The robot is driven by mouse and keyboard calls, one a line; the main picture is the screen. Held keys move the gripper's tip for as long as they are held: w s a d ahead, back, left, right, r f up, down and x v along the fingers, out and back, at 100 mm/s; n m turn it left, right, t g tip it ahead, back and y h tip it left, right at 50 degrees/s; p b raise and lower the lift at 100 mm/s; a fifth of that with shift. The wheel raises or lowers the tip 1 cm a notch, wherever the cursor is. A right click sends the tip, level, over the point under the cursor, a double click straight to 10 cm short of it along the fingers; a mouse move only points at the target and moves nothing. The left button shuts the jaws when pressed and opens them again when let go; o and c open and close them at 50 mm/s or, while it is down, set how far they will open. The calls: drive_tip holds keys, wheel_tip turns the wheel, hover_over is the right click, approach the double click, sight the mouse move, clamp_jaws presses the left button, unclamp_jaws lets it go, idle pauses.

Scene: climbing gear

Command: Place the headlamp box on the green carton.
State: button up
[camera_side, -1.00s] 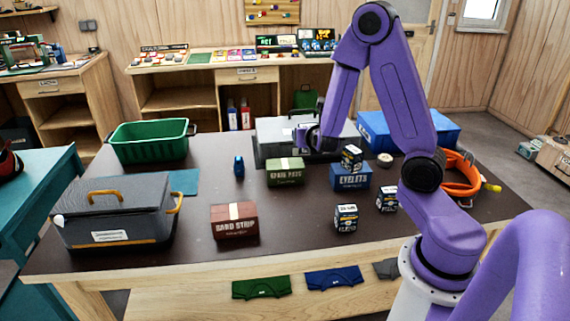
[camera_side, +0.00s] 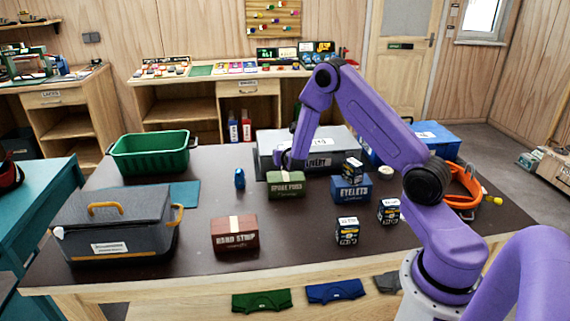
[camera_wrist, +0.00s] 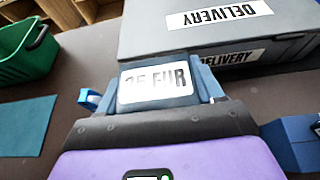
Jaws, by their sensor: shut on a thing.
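The green carton (camera_side: 285,185) stands upright near the middle of the dark table in the side view. My gripper (camera_side: 284,160) is just above or behind it, and I cannot tell whether they touch. In the side view the held box is mostly hidden by the gripper. The green carton cannot be made out in the wrist view.
The blue carton (camera_side: 351,189) bears a small dark box (camera_side: 353,171). Two similar boxes (camera_side: 347,231) (camera_side: 389,211) stand at front right. A red-brown carton (camera_side: 235,234) is in front. The grey delivery box (camera_side: 335,153) is behind, the blue bottle (camera_side: 239,178) left.

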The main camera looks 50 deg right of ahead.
drive_tip(key=shift+w+d+f, duration=0.2)
drive_tip(key=shift+w+f, duration=0.15)
drive_tip(key=shift+f, duration=1.6)
drive_tip(key=shift+f, duration=0.1)
drive_tip(key=o, duration=1.1)
